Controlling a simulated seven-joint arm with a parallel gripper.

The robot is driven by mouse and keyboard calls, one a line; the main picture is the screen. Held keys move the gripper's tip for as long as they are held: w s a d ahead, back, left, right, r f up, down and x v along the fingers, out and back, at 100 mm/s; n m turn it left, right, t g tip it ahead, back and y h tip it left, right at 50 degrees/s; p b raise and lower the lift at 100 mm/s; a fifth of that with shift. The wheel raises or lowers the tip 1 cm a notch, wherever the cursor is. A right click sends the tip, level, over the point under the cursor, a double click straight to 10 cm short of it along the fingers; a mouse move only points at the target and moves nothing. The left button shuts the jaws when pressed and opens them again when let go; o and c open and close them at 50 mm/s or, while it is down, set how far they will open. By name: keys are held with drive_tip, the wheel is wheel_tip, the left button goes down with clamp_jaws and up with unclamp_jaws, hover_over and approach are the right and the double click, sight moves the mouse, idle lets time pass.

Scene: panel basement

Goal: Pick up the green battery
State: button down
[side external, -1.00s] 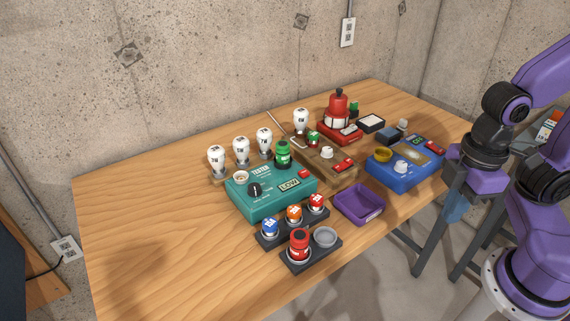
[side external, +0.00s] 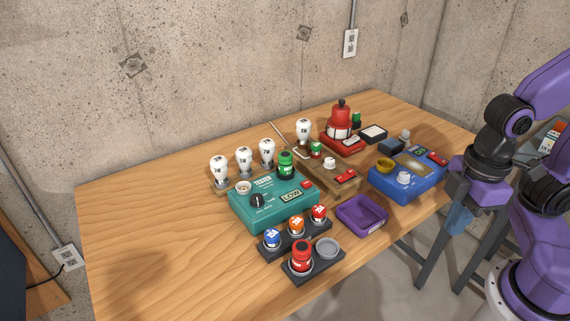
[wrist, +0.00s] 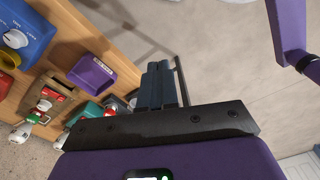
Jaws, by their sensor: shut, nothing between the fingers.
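The green battery (side external: 286,165) stands upright on the teal tester box (side external: 272,204) in the side external view. Its lower end sits in a socket at the box's back edge. My gripper (side external: 457,219) hangs at the right, off the table's front edge and well apart from the battery. In the wrist view my gripper (wrist: 160,68) shows its dark blue fingers together, with nothing between them.
A purple tray (side external: 361,213), a blue device (side external: 407,177) and a wooden block (side external: 335,172) stand between my gripper and the tester. A red battery (side external: 301,257) stands in a dark holder in front. Several white bulbs (side external: 243,160) stand behind. The left of the table is clear.

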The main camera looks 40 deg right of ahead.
drive_tip(key=c, duration=0.6)
unclamp_jaws()
drive_tip(key=shift+o, duration=0.2)
drive_tip(key=w+a+f+m+t+y, duration=0.1)
drive_tip(key=w+a+f+m+y, duration=0.15)
drive_tip(key=w+a, duration=0.3)
drive_tip(key=m+t, duration=0.7)
drive_tip(key=t, duration=0.5)
approach(291, 162)
drive_tip(key=shift+y, duration=0.35)
drive_tip(key=shift+d+x, duration=0.1)
drive_tip(key=shift+x, duration=2.95)
drive_tip(key=shift+d+x, duration=0.15)
drive_tip(key=shift+x, duration=2.85)
